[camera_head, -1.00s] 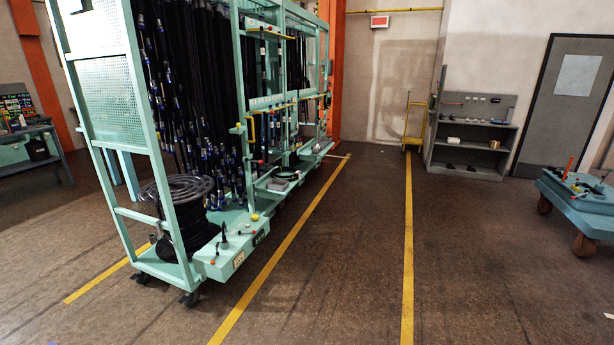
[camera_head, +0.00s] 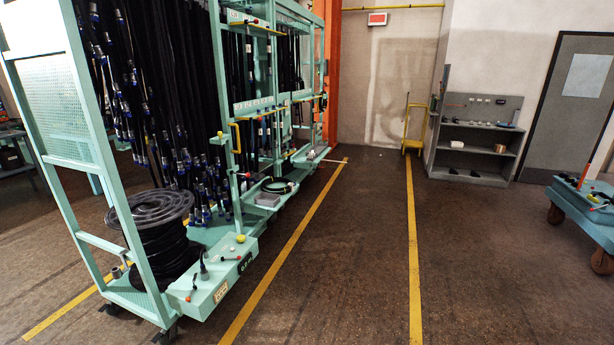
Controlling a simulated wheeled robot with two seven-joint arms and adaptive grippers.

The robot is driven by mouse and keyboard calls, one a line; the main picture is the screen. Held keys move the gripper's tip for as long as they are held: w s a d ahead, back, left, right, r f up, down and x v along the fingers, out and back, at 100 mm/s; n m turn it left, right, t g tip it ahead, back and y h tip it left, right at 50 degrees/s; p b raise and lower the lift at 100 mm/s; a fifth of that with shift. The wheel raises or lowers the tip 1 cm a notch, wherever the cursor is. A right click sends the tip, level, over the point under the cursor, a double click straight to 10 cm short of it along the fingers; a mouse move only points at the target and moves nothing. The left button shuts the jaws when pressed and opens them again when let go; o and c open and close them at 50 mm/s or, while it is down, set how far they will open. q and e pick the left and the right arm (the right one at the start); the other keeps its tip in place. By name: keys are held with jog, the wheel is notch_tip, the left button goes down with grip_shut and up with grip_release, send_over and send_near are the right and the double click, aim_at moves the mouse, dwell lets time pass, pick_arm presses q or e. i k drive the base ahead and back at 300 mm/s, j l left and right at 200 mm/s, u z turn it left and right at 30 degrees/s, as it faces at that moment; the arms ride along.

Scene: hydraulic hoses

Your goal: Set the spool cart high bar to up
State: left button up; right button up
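The mint-green spool cart (camera_head: 78,150) fills the left side of the head view. It is a tall frame hung with black hoses, and a coil of black hose on a spool (camera_head: 152,240) stands on its near end. A yellow bar (camera_head: 262,29) runs across the upper part of the cart's aisle side. A yellow handle (camera_head: 236,136) hangs lower on a post. I cannot tell which of these is the high bar, or whether it is up or down. Neither of my grippers shows.
A low green box (camera_head: 212,284) with small knobs projects from the cart's near foot. Yellow floor lines (camera_head: 413,250) mark a clear aisle right of the cart. A yellow trolley (camera_head: 412,130) and grey shelf (camera_head: 474,138) stand at the back. A blue wheeled cart (camera_head: 585,215) stands right.

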aim_at(256, 21)
jog(key=i, duration=0.85)
jog(key=i+u, duration=0.1)
jog(key=i, duration=0.75)
jog(key=i+l, duration=0.15)
jog(key=i, duration=0.7)
jog(key=i+l+u, duration=0.1)
jog(key=i+u, duration=0.3)
jog(key=i+l+u, duration=0.35)
jog(key=i, duration=0.15)
jog(key=i+l+u, duration=0.4)
jog(key=i+j, duration=0.05)
jog(key=j, duration=0.05)
